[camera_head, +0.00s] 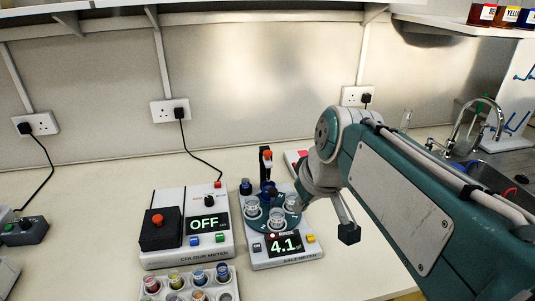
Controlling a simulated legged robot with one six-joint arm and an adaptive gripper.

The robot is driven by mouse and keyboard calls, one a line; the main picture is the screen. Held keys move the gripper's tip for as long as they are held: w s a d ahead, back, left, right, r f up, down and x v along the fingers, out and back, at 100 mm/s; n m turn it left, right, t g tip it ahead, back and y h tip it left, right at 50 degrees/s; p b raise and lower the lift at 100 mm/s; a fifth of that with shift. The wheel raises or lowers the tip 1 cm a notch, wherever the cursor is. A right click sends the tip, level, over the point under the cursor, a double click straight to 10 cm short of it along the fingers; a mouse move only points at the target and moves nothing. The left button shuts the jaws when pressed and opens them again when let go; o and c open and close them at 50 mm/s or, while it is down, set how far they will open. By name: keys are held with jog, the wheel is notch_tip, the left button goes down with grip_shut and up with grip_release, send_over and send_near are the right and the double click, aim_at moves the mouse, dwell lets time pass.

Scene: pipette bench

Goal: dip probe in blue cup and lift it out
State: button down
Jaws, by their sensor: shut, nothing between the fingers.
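The salt meter (287,261) stands on the bench and reads 4.1. On its teal round holder (265,226) sit several small clear cups. A dark blue cup (268,187) is at the back of the holder. An upright black post with an orange top (266,157), perhaps the probe, rises just behind the blue cup; I cannot tell whether any tip is in it. My gripper (349,234) is shut and empty, to the right of the salt meter. My wrist is close to the holder's right side.
The colour meter (187,226), reading OFF, stands to the left. A rack (190,284) of colored vials is in front of it. A small dark blue jar (246,186) stands behind the salt meter's left side. A sink with a tap (481,104) is at the far right.

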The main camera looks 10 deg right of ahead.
jog(key=w+d+r+n+g+y, duration=0.1)
jog(key=w+n, duration=0.1)
jog(key=w, duration=0.6)
jog(key=w+d+r+n+y, duration=0.1)
jog(key=w+r+n+y, duration=0.15)
jog(key=w, duration=0.45)
jog(key=n+g+y, duration=0.1)
jog(key=n+y, duration=0.1)
jog(key=n, duration=0.4)
send_near(269, 152)
jog(key=shift+w+a+f, duration=0.2)
jog(key=shift+a+f, duration=0.05)
jog(key=shift+f, duration=0.2)
jog(key=shift+x, duration=3.55)
